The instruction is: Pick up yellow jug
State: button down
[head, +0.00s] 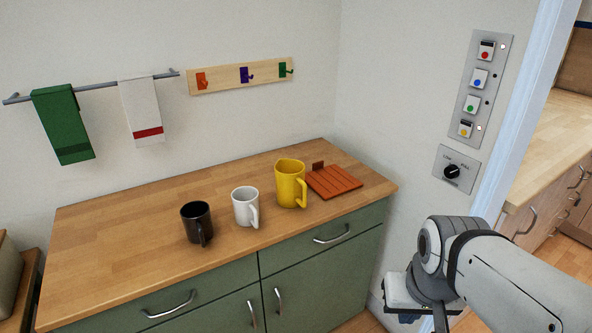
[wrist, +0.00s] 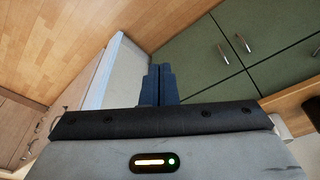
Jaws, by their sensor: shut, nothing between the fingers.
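The yellow jug (head: 289,184) stands upright on the wooden counter (head: 110,245) in the head view, with its handle towards the front right. It is the rightmost of the three vessels. My gripper shows in the wrist view (wrist: 158,84) with its two dark fingers together and nothing between them. In the head view my arm is at the lower right, in front of the counter's right end and well apart from the jug. The fingertips are mostly cut off or hidden there. The jug is not in the wrist view.
A white mug (head: 245,206) stands just left of the jug, and a black mug (head: 196,223) further left. An orange slatted board (head: 334,182) lies close to the jug's right. A wall with a button panel (head: 476,90) bounds the right. The counter's left part is clear.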

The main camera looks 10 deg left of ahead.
aim_at(291, 187)
jog(key=u, duration=2.75)
jog(key=k, duration=0.7)
jog(key=z, duration=1.15)
jog(key=i, duration=1)
jog(key=u, duration=0.05)
